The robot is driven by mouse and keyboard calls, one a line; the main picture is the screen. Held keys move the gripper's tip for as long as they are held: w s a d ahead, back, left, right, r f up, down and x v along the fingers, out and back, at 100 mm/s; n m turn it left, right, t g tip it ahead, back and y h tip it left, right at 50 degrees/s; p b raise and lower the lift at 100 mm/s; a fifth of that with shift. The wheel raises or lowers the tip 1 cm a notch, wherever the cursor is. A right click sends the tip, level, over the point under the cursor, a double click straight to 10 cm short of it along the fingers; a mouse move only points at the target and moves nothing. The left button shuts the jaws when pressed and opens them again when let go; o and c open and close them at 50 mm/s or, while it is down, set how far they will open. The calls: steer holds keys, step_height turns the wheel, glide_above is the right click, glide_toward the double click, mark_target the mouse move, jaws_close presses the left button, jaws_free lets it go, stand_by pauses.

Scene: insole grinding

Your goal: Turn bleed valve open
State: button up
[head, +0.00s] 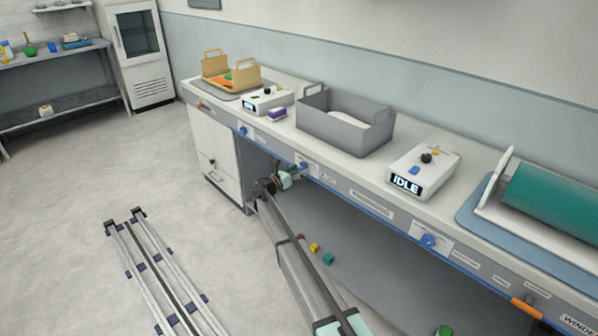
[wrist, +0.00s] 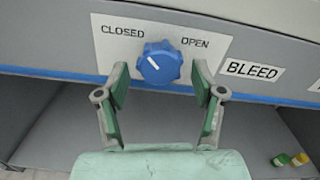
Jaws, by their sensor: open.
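The bleed valve is a round blue knob (wrist: 159,62) on a white plate marked CLOSED at left and OPEN at right. A BLEED label (wrist: 252,70) sits to its right. The white mark on the knob slants up and left, towards CLOSED. My gripper (wrist: 160,82) is open, its two green-padded fingers standing left and right of the knob, with gaps at both sides. I cannot tell how deep the fingertips reach. In the head view the knob (head: 303,166) is on the bench front, with my gripper (head: 294,174) close in front of it.
The bench front holds other blue knobs (head: 428,241) and an orange handle (head: 527,308). On the bench top stand a grey bin (head: 345,139), a box reading IDLE (head: 405,185) and a green roller (head: 555,200). Small coloured blocks (head: 328,258) lie beneath the bench.

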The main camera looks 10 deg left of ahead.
steer(key=c, duration=1.1)
steer(key=shift+c, duration=0.2)
steer(key=shift+m+b, duration=0.3)
steer(key=shift+b, duration=0.05)
steer(key=m+b, duration=0.2)
steer(key=b, duration=0.1)
steer(key=shift+f, duration=0.2)
steer(key=m+b, duration=0.6)
steer(key=shift+w, duration=0.1)
steer(key=m+b, duration=0.5)
steer(key=shift+b, duration=0.4)
steer(key=m+b, duration=0.2)
steer(key=m, duration=0.1)
steer(key=shift+r+b, duration=0.2)
steer(key=shift+b, duration=0.2)
steer(key=shift+a+r+m+b, duration=0.1)
steer(key=shift+r+m+b, duration=0.05)
steer(key=shift+m+b, duration=0.55)
